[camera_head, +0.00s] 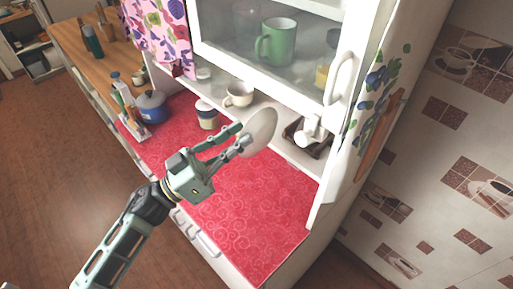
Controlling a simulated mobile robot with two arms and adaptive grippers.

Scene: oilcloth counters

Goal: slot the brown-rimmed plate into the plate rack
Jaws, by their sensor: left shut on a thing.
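The plate (260,131) is pale, tilted steeply and seen nearly from the side. A brown rim cannot be made out clearly at this size. My left gripper (240,138) is shut on the plate's near left edge and holds it above the red counter, in front of the cabinet shelf. A white rack-like holder (133,128) with upright narrow items stands at the counter's far left end; I cannot tell for certain whether it is the plate rack. My right gripper is not in view.
A blue pot (152,107), a lidded jar (207,117) and a white cup (239,95) stand behind the plate. A dark holder with a white vessel (311,131) is at right. A glass-fronted cabinet (262,72) overhangs the shelf. The front red counter (262,212) is clear.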

